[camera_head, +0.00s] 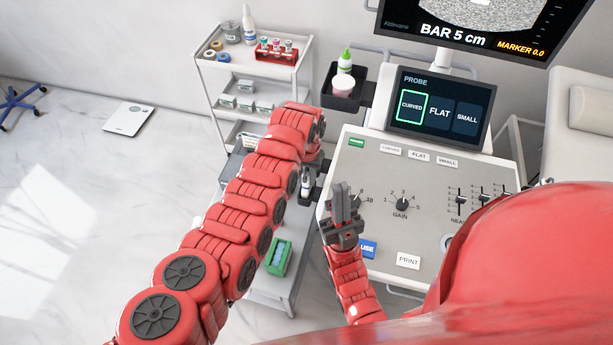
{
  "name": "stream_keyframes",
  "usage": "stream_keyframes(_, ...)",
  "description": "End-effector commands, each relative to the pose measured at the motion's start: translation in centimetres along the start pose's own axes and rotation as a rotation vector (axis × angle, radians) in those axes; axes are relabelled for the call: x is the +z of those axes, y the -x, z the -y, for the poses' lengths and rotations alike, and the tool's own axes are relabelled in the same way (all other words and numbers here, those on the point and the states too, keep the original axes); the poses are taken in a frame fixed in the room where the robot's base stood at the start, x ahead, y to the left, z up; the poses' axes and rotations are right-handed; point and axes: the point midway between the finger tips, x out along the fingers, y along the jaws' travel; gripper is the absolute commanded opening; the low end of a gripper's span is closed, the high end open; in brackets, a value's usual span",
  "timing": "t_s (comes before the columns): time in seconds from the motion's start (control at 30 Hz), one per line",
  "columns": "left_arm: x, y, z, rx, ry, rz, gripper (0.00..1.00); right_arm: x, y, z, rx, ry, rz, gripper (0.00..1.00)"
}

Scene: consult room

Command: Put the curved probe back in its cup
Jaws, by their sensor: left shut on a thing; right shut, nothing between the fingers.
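The curved probe (307,184) shows as a small pale and dark shape at the left edge of the ultrasound console. My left gripper (310,172) is shut on it, partly hidden by my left wrist. Dark cup parts (307,197) show just below and around the probe. I cannot tell whether the probe is inside a cup or just above it. My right gripper (342,190) is shut and empty, pointing up over the left part of the console panel (400,185).
The probe screen (440,105) has CURVED outlined in green. A white trolley (207,62) stands behind my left arm. A green box (279,258) sits on a lower shelf. A couch (575,88) stands right.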

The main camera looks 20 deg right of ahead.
Motion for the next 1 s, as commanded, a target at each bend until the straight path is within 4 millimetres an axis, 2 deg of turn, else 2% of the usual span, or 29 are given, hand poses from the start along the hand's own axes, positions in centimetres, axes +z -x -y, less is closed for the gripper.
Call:
stream_keyframes(0.87,-0.03,-0.54,0.00,0.000,0.000,-0.001,0.00,0.11,0.66,0.03,0.000,0.000,0.000,0.00)
stream_keyframes(0.9,-0.03,-0.54,0.00,0.000,0.000,-0.001,0.35,0.11,0.66,0.03,0.000,0.000,0.000,0.00)
stream_keyframes(1.0,-0.03,-0.54,0.01,0.000,0.000,-0.001,0.53,0.11,0.66,0.03,0.000,0.000,0.000,0.00)
